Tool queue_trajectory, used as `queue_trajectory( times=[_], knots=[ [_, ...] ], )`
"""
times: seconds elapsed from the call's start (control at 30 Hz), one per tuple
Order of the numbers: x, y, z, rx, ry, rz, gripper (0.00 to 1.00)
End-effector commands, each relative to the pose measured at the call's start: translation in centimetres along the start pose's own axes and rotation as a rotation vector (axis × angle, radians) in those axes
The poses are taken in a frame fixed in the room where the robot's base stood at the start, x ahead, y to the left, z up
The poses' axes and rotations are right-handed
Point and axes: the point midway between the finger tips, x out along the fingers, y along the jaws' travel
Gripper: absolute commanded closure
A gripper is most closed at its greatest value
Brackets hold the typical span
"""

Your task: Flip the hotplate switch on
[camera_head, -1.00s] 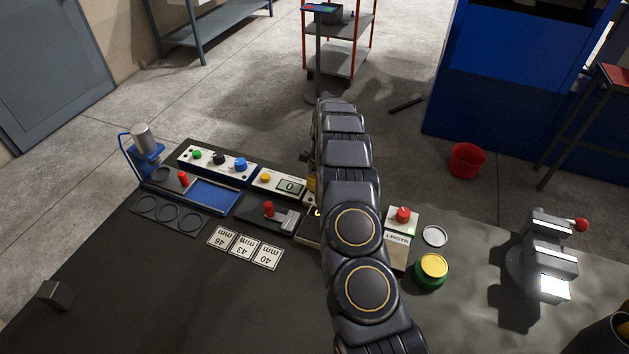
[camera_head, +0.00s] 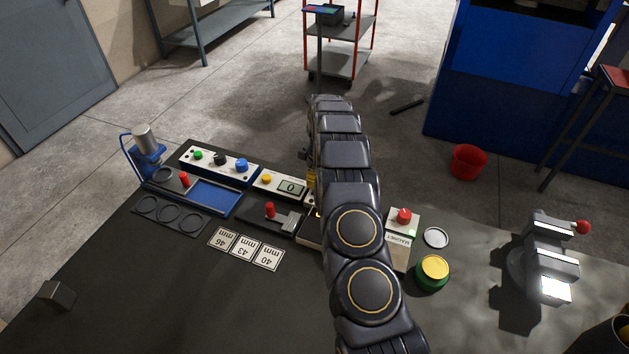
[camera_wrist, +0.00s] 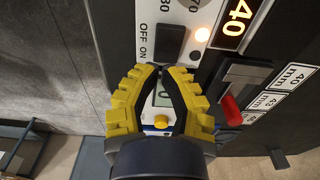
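The hotplate switch (camera_wrist: 170,41) is a black rocker on a white panel in the wrist view, with OFF and ON printed beside it. I cannot tell which side of it is pressed. An amber lamp (camera_wrist: 202,34) glows beside it, and a red-lit display (camera_wrist: 236,21) reads 40. My gripper (camera_wrist: 162,69) has yellow fingers whose tips come together just below the switch in the picture. It appears shut and empty. Contact with the switch is not visible. In the head view my arm hides the switch and most of the gripper.
A red-handled fixture (camera_wrist: 240,85) stands close right of my gripper in the wrist view. In the head view, a red button box (camera_head: 403,216) and a green-and-yellow pot (camera_head: 433,272) stand right of my arm. The front left table (camera_head: 170,290) is mostly clear.

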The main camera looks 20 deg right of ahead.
Motion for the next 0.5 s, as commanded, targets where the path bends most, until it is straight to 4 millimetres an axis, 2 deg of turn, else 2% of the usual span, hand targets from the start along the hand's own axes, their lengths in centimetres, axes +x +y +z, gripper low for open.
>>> queue_trajectory(
  times=[0.17, 0.27, 0.5],
  knots=[
    [-0.5, 0.0, -0.1, 0.0, 0.001, 0.001, 1.0],
    [-1.7, 0.1, -0.4, -0.001, 0.002, 0.003, 1.0],
    [-7.0, 0.1, -1.6, 0.0, 0.002, 0.005, 1.0]
  ],
)
